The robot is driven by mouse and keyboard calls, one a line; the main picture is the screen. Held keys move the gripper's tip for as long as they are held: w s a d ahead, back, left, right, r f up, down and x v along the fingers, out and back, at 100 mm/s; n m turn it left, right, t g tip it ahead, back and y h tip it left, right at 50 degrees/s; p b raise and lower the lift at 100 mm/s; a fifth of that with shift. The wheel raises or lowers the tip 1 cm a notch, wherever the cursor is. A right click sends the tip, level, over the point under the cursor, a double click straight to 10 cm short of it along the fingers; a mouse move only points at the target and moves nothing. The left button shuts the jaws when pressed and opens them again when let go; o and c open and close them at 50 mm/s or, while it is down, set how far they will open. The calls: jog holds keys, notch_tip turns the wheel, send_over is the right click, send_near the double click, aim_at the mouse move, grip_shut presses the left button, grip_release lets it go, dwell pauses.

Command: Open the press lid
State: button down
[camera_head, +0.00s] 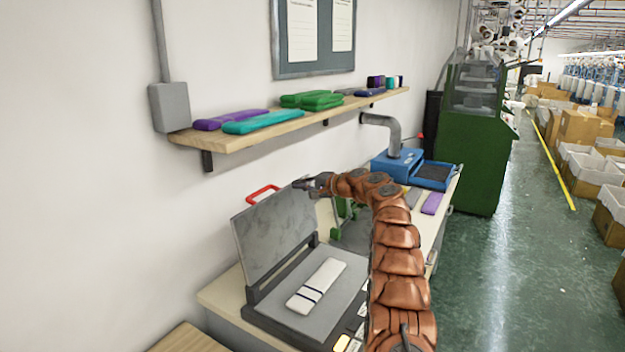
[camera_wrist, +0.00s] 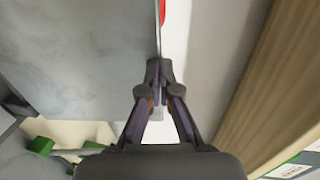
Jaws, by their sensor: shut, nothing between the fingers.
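The press lid (camera_head: 276,238) is a grey plate with a red handle (camera_head: 263,193) on its top edge. It stands raised and leans back towards the wall, over the press base (camera_head: 323,311). A white folded textile with dark stripes (camera_head: 316,284) lies on the base. My gripper (camera_head: 300,184) is at the upper right corner of the lid, shut and empty. In the wrist view the closed fingertips (camera_wrist: 159,72) are at the edge of the lid (camera_wrist: 80,60), with a bit of the red handle (camera_wrist: 162,10) beyond. I cannot tell whether they touch the lid.
A wall shelf (camera_head: 300,127) with folded textiles hangs above the gripper. A blue machine (camera_head: 398,165) with a grey pipe stands further along the table (camera_head: 222,294). A green cabinet (camera_head: 471,150) is behind it. The aisle floor (camera_head: 510,270) at right is clear.

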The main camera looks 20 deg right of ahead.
jog(key=shift+a, duration=0.25)
